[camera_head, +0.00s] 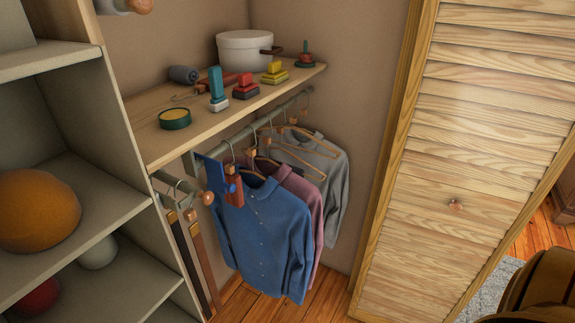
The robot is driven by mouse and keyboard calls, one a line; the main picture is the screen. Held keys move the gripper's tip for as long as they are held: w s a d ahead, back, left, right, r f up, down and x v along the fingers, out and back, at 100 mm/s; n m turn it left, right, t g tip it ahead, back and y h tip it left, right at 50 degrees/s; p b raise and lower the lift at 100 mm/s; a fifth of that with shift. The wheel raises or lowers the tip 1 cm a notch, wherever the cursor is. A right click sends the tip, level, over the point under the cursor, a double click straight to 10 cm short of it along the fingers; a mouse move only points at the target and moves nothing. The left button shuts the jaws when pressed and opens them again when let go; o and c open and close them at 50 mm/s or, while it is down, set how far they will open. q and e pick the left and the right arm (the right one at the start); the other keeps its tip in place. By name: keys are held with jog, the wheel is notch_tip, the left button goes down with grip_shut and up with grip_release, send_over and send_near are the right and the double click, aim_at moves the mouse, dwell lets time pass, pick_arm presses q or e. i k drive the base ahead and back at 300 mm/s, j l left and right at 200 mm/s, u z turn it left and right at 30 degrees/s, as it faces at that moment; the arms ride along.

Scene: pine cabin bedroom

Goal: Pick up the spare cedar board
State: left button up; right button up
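A reddish-brown board with a thin wire hook (185,96) lies flat on the wooden closet shelf (200,124), and it looks like the spare cedar board (207,87). It is partly hidden behind an upright blue-handled brush (216,84). A similar reddish-brown block (234,190) hangs from the rail below, beside a blue hanging piece (214,174). Neither of my grippers is in view.
Shirts (265,230) hang below. A louvred door (470,130) stands at right, cubbies (110,195) at left.

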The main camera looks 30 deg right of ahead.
aim_at(236, 199)
jog(key=z, duration=0.65)
jog(key=u, duration=0.5)
jog(key=j+u, duration=0.2)
jog(key=u, duration=0.2)
jog(key=j+u, duration=0.2)
jog(key=u, duration=0.15)
jog(key=j+u, duration=0.15)
jog(key=u, duration=0.25)
jog(key=i+j+u, duration=0.15)
jog(key=u, duration=0.2)
